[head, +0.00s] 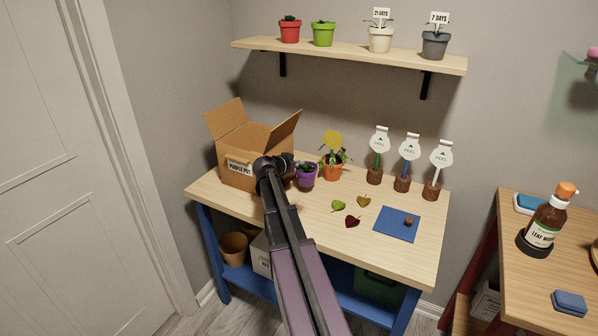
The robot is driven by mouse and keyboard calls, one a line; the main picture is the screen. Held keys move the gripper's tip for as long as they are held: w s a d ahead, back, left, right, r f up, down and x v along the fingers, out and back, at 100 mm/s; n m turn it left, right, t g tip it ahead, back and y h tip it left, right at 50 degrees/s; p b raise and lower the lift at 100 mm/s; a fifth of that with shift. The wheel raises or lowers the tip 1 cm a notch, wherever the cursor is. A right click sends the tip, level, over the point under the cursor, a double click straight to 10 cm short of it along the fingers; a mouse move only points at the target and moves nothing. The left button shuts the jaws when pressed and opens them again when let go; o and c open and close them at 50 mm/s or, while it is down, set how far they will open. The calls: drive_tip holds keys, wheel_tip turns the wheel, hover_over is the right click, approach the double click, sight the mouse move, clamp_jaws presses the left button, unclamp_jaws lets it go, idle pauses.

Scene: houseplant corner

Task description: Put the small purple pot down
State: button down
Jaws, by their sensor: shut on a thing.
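The small purple pot (307,180), with a dark green plant in it, is upright over the wooden table at the back, between the cardboard box and the orange pot (331,170). My gripper (297,177) reaches in from the left and is shut on the purple pot. My arm hides part of the gripper and the fingers are hard to make out. I cannot tell whether the pot's base touches the table. The open cardboard box (231,179) stands just left of my gripper, with a label that seems to read "PURPLE POT".
The orange pot with a yellow tag stands close on the right. Loose leaves (352,221) and a blue mat (384,232) lie in front. A shelf with pots (350,53) hangs above. Some table (317,212) is clear.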

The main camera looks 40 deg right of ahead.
drive_tip(key=shift+w+d+f+b, duration=0.45)
drive_tip(key=shift+d+f+b, duration=0.05)
drive_tip(key=shift+f+b, duration=1.35)
drive_tip(key=c, duration=0.8)
unclamp_jaws()
drive_tip(key=shift+o, duration=0.2)
